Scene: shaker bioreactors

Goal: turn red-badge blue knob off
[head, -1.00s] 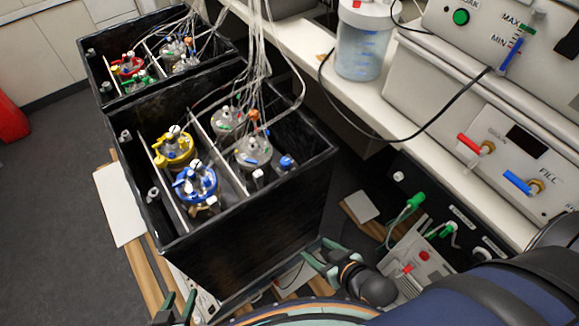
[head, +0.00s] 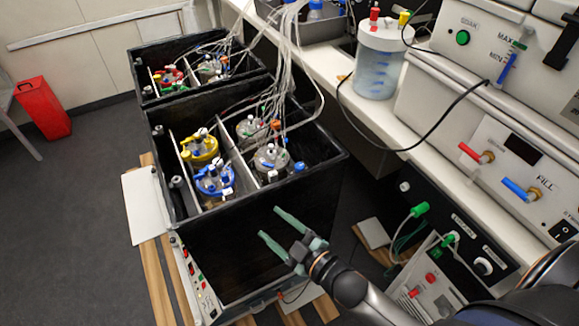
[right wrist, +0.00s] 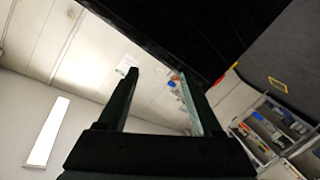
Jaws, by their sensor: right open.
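No knob with a red badge can be made out for certain. A blue-lidded vessel (head: 215,180) with blue fittings stands in the nearer black box (head: 270,245). A narrow control panel (head: 196,285) with small red and green parts runs low along the box's left front; its details are too small to read. My right gripper (head: 270,222) is open and empty in front of the nearer box's front wall, right of that panel. In the right wrist view its open fingers (right wrist: 158,75) have nothing between them. My left gripper is not in view.
A blue lever (head: 520,190) and a red lever (head: 475,153) are on the bench unit at right. Tubes (head: 290,60) rise from the boxes. A second black box (head: 160,95) stands behind.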

